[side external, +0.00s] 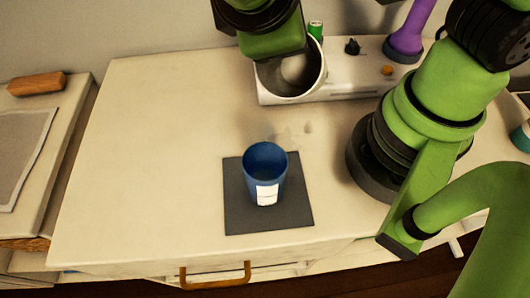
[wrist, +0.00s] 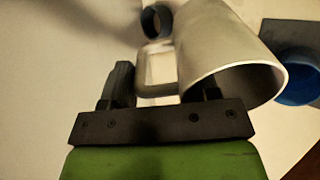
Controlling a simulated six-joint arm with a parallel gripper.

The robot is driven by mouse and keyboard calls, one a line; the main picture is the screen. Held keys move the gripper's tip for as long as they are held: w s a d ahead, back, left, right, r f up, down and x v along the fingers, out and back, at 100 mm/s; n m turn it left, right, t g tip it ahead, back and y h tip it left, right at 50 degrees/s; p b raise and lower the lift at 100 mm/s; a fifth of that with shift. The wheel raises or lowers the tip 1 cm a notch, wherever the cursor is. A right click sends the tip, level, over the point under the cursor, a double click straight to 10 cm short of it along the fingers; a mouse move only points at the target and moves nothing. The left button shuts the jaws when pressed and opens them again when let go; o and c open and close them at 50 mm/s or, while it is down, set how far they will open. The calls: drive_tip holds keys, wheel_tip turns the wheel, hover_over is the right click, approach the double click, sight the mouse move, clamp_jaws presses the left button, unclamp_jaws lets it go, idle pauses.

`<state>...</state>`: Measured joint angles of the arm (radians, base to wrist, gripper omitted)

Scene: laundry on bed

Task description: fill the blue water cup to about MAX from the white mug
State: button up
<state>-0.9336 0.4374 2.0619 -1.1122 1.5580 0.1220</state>
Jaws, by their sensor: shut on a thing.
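The blue cup (side external: 262,165) stands upright on a dark square mat (side external: 240,214), with a white label on its front. Its water level cannot be made out. It shows partly at the right edge of the wrist view (wrist: 299,90). The white mug (side external: 290,86) is behind the cup, tipped so its open mouth faces the side camera. My gripper (wrist: 166,80) is shut on the mug at its handle side, and the mug (wrist: 222,50) lies across the right finger. The mug and cup are apart. The mug's contents cannot be seen.
A white strip-like unit (side external: 345,84) with an orange knob (side external: 387,70) stands behind the mug, with a purple object (side external: 408,36) and a green cylinder (side external: 315,30) by it. Faint pale marks (side external: 295,130) lie on the counter. The counter left of the mat is clear.

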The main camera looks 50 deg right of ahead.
drive_tip(key=shift+d+f, duration=0.1)
drive_tip(key=f+y, duration=0.1)
drive_tip(key=d+y, duration=0.1)
drive_tip(key=shift+w+d+f+g+y, duration=0.1)
drive_tip(key=shift+w+f+g+y, duration=0.1)
drive_tip(key=shift+f+g+y, duration=0.15)
drive_tip(key=w+d+f+g+y, duration=0.2)
drive_tip(key=d+f+y, duration=0.3)
drive_tip(key=y, duration=0.1)
drive_tip(key=shift+w, duration=0.2)
drive_tip(key=w+d+r+m, duration=0.3)
drive_tip(key=w+m, duration=0.2)
drive_tip(key=m, duration=0.3)
drive_tip(key=shift+d+r+m+y, duration=0.2)
drive_tip(key=shift+d+m+y, duration=0.05)
drive_tip(key=shift+m+y, duration=0.1)
